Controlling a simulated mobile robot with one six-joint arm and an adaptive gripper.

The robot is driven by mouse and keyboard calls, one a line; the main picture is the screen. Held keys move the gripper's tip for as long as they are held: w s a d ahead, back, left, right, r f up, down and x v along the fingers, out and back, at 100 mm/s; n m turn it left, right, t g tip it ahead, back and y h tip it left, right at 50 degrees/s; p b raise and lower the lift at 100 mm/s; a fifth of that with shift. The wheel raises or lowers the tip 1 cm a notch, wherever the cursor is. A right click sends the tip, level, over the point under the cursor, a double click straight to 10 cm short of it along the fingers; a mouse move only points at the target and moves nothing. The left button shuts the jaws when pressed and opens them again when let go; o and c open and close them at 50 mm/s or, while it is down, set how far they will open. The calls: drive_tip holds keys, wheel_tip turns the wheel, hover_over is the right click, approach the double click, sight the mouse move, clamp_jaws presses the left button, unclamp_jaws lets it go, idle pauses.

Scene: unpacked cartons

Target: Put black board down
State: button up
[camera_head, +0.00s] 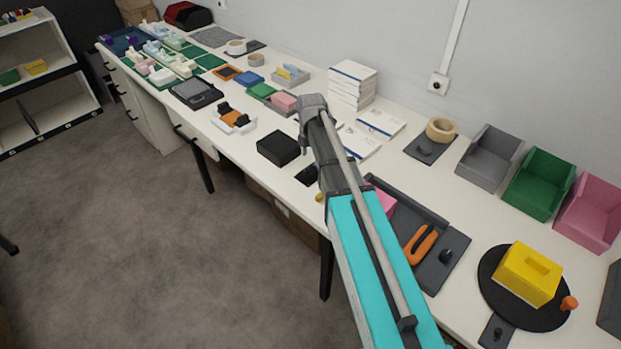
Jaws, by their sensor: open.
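My arm reaches up from the bottom of the head view, and my gripper (311,112) is over the white table near the middle. It looks empty; its fingers are small and partly hidden by my wrist. I cannot tell for certain which thing is the black board. A black, flat-topped block (278,148) lies on the table just left of my gripper, apart from it. A round black board (492,292) lies at the lower right, with a yellow box (528,275) on it. A small black piece (307,175) lies beside my arm, partly hidden by it.
A stack of white boxes (352,82) stands behind my gripper. Grey (489,157), green (538,184) and pink (590,212) bins line the wall. A dark tray with orange-handled tool (420,244) is right of my arm.

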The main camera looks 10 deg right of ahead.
sight(311, 168)
drive_tip(key=shift+f+b, duration=0.35)
drive_tip(key=shift+f, duration=0.3)
drive_tip(key=shift+f, duration=0.1)
drive_tip(key=shift+f+b, duration=2.5)
drive_tip(key=shift+b, duration=0.1)
drive_tip(key=shift+d, duration=0.1)
clamp_jaws()
